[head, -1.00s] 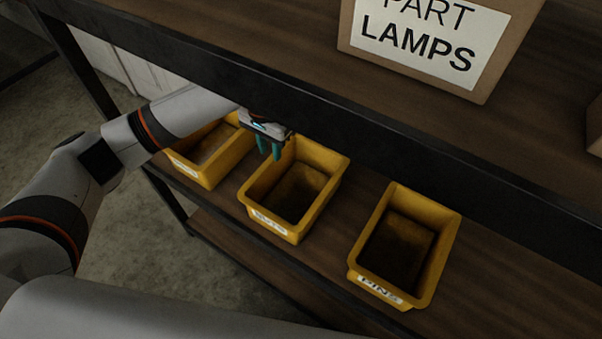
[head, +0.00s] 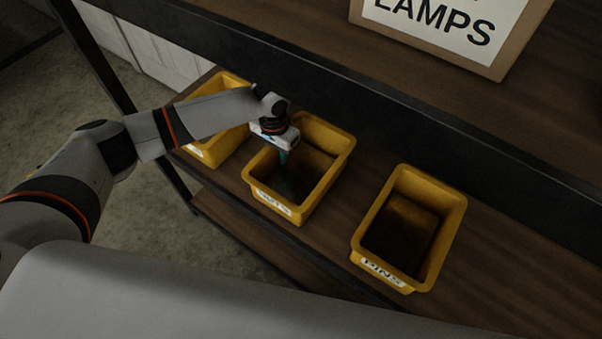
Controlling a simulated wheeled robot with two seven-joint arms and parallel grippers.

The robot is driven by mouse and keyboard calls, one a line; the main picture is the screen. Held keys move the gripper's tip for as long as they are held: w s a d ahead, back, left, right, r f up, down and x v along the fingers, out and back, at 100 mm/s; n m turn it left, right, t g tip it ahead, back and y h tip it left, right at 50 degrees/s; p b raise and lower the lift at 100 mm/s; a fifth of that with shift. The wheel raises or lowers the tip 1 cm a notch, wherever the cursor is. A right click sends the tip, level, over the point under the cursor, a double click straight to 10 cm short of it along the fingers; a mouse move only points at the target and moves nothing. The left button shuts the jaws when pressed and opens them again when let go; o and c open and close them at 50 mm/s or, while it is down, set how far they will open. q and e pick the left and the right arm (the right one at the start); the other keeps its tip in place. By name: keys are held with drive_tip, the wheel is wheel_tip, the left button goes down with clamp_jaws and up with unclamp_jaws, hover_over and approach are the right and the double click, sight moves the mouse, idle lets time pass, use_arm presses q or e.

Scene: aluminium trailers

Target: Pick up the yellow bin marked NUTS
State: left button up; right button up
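Three yellow bins stand in a row on the lower wooden shelf. The middle bin (head: 325,178) has a small white label (head: 273,201) on its front; the blurred lettering looks like NUTS. The bin rests on the shelf. My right gripper is not in view.
The right bin (head: 440,235) is marked PINS. The left bin (head: 213,150) is partly behind my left arm; its label is unreadable. The upper shelf's dark front edge (head: 400,125) runs close above the bins. A cardboard box (head: 500,68) marked LAMPS stands on the upper shelf.

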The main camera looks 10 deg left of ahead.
use_arm(q)
drive_tip(key=shift+f, duration=0.1)
clamp_jaws()
drive_tip(key=shift+w, duration=0.1)
idle(1.3)
